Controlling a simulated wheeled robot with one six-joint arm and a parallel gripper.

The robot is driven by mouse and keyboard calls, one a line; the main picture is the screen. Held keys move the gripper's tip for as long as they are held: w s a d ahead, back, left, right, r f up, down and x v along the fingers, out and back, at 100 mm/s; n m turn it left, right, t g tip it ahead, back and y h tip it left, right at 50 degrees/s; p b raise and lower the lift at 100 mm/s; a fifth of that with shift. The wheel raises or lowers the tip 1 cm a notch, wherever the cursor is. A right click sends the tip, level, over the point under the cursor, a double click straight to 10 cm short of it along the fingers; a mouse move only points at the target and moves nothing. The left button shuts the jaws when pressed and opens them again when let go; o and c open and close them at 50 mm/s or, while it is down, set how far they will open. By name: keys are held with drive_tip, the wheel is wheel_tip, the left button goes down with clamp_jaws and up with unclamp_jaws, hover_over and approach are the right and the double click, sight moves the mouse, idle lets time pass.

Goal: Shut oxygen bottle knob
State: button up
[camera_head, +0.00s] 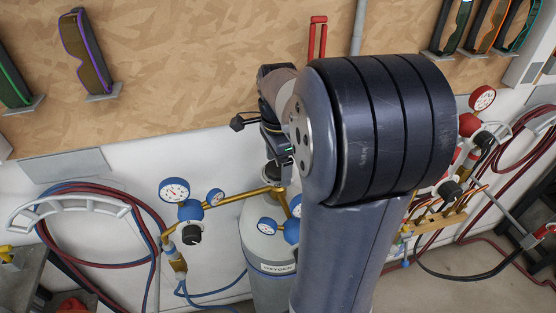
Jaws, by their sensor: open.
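The grey oxygen bottle (258,245) stands upright below the middle of the head view, with an "OXYGEN" label on its front. A brass valve with a dark knob (272,174) tops it. My gripper (279,155) is just above the knob, pointing down. It is open, though its fingers are small and partly hidden by my own arm. Whether the fingers are around the knob or only over it, I cannot tell. My large dark arm joint and link cover the right side of the bottle.
Blue gauges (183,198) on a brass pipe extend left of the bottle. Red and blue hoses (85,215) hang on a white wall rack. Red gauges (481,99) and more hoses are at right. Goggles (84,50) hang on the board above. A workbench edge is lower left.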

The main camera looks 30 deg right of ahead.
sight(278, 167)
wheel_tip(278, 167, up, 11)
drive_tip(key=b, duration=0.1)
idle(0.3)
drive_tip(key=shift+f, duration=0.25)
wheel_tip(278, 167, down, 11)
drive_tip(key=shift+r+p, duration=0.2)
drive_tip(key=shift+p, duration=0.3)
drive_tip(key=shift+n, duration=0.3)
idle(0.3)
